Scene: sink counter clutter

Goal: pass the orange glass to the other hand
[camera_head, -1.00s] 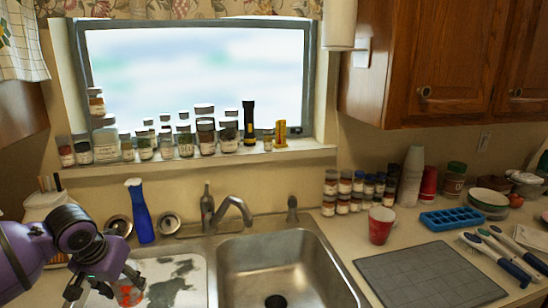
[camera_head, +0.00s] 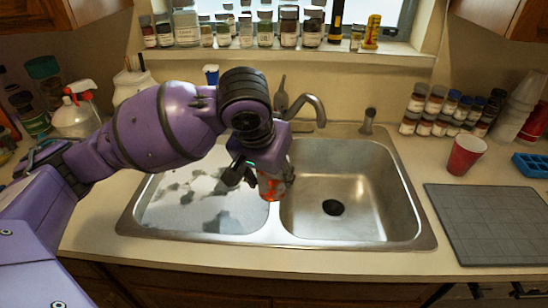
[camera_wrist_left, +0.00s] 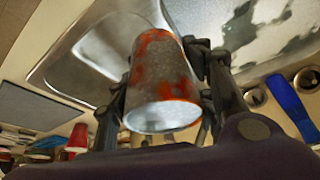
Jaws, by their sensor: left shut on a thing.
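My left gripper (camera_head: 260,181) is shut on the orange glass (camera_head: 271,187) and holds it over the divider of the double sink, in front of the faucet. In the left wrist view the glass (camera_wrist_left: 161,85) is blotched orange and grey, with its pale round end facing the camera and a finger on each side. The gripper (camera_wrist_left: 165,95) covers part of the glass in the head view. My right gripper does not show in any view.
The right sink basin (camera_head: 355,180) is empty. A red cup (camera_head: 465,155) and a grey mat (camera_head: 490,225) are on the right counter. The faucet (camera_head: 310,106) rises behind the sink. Several jars (camera_head: 265,28) line the windowsill.

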